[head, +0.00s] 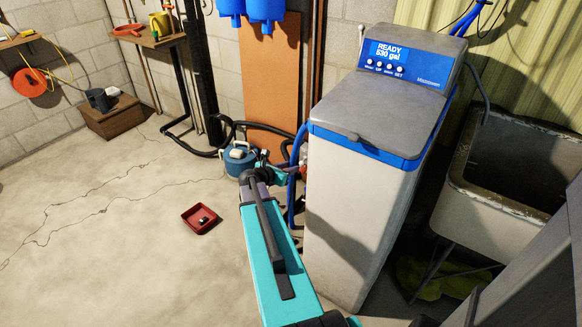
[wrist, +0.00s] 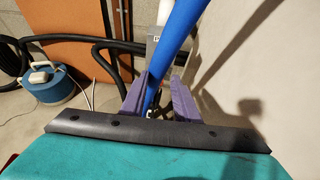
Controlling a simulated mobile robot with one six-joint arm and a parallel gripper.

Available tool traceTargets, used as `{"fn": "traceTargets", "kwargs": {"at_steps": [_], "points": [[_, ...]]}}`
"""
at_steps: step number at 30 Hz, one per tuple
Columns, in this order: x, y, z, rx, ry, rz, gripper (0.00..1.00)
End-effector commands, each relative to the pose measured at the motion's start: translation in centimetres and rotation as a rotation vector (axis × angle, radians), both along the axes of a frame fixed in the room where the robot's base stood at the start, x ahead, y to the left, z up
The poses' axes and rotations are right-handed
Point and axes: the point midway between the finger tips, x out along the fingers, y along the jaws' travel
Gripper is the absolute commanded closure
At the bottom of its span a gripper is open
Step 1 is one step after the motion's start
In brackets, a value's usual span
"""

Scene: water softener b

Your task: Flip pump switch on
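A grey plate (wrist: 153,42) with a partly visible letter "P" shows just beyond my gripper in the wrist view. The blue hose covers much of it, and I cannot make out a switch on it. My gripper (wrist: 160,92) has its two purple fingers apart. The blue hose (wrist: 180,28) runs down between or just behind them; I cannot tell if they touch it. In the head view my gripper (head: 258,177) is beside the left side of the softener, partly hidden by my arm. A blue pump-like unit (wrist: 50,82) with a white top stands on the floor to the left.
The white softener cabinet (head: 345,215), its display reading "READY 530 gal", stands close on the right. A black hose (wrist: 75,40) runs along the orange board (wrist: 62,20). A red tray (head: 201,220) lies on the floor. A sink (head: 490,205) is at right. The left floor is mostly clear.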

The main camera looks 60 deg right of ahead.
Motion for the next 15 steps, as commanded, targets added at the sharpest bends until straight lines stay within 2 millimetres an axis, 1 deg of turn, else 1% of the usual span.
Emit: {"fn": "traceTargets", "kwargs": {"at_steps": [8,15], "points": [[0.1,-1.2,-0.7,0.001,-0.001,0.000,0.72],[0.1,-3.2,-1.7,0.001,-0.001,-0.002,0.72]]}}
